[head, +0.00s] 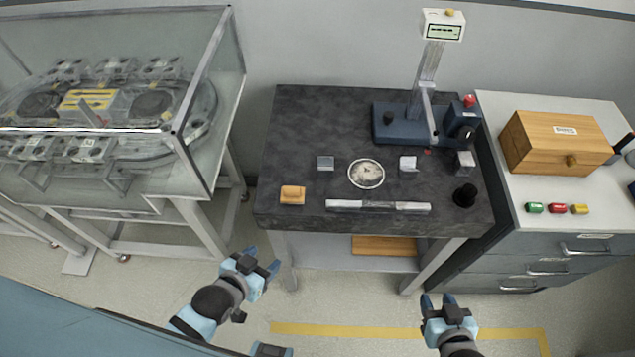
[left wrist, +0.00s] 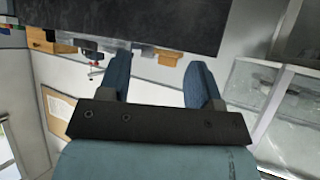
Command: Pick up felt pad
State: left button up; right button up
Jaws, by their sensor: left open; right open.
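A small tan-orange block-like pad (head: 292,195) lies at the front left of the dark stone table top (head: 300,125). It is the likeliest felt pad, but I cannot tell for certain. A tan block (left wrist: 169,57) that seems to be the same shows at the table edge in the left wrist view, beyond the fingertips. My left gripper (head: 263,259) is open and empty, in front of and below the table edge; its two blue fingers also show in the left wrist view (left wrist: 158,75). My right gripper (head: 438,300) is open and empty, in front of the table's right side.
A round white-rimmed disc (head: 366,174), a metal bar (head: 378,206), small grey blocks (head: 326,163) and a black knob (head: 465,195) share the table top. A gauge stand (head: 388,130) stands behind. A glass-walled case (head: 215,110) is left; drawers with a wooden box (head: 555,143) are right.

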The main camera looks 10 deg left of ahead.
aim_at(288, 194)
jog(key=l+u, duration=0.25)
jog(key=l, duration=0.6)
jog(key=l+u, duration=0.25)
jog(key=l, duration=0.55)
